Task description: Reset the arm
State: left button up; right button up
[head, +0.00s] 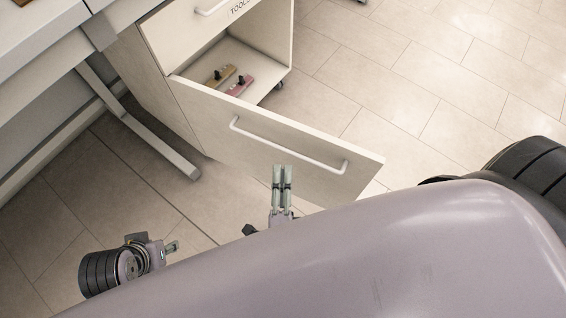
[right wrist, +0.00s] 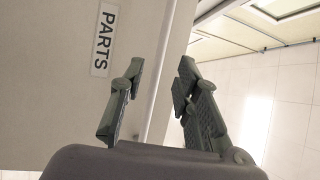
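My right gripper (head: 283,171) is in front of the open lower drawer (head: 364,172), by its white bar handle (head: 290,153). In the right wrist view its fingers (right wrist: 162,68) stand apart. The handle (right wrist: 158,85) shows between them in that picture, and the fingers do not look closed on it. My left gripper (head: 172,247) is at the lower left, small and away from the drawer; its finger opening is too small to judge.
Two small items, one brown (head: 220,76) and one pink (head: 240,86), lie in the drawer. A "PARTS" label (right wrist: 103,40) is on the drawer front. A desk (head: 45,50) with metal legs stands at the left.

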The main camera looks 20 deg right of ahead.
jog(key=shift+s+a+f, duration=0.1)
jog(key=shift+s+a, duration=0.3)
jog(key=shift+s, duration=0.1)
